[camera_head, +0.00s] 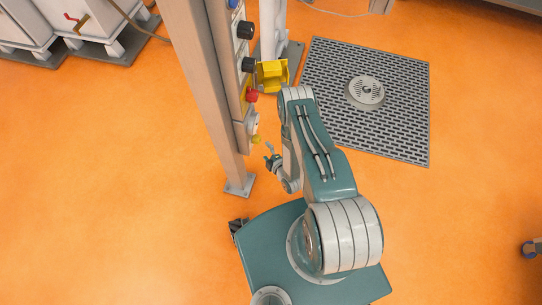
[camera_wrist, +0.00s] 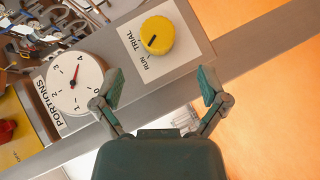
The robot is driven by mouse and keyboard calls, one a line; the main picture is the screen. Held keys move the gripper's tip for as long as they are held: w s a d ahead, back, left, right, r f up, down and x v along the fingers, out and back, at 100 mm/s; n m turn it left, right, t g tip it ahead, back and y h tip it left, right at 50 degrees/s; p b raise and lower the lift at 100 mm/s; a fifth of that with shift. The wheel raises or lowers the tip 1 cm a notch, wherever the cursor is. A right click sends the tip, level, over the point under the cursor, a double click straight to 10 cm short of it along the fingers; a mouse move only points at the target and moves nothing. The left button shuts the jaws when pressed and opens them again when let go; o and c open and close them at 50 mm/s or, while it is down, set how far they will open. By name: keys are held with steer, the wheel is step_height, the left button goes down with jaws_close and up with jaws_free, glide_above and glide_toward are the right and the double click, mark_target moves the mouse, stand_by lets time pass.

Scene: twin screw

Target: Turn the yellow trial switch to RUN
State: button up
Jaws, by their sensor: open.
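The yellow trial switch (camera_wrist: 160,34) is a round knob on a white plate, with a short black mark on its lower left side. The words TRIAL and RUN are printed beside it; which one the mark points to, I cannot tell for sure. In the head view the switch (camera_head: 256,139) is low on the post's panel. My gripper (camera_wrist: 161,80) is open and empty, its two fingers spread wide below the knob in the wrist view, apart from it. In the head view my gripper (camera_head: 269,155) is just to the right of and below the switch.
A white PORTIONS dial (camera_wrist: 76,82) with a red pointer is left of the switch, near my left finger.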

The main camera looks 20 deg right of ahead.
steer(key=v, duration=0.4)
steer(key=shift+s, duration=0.25)
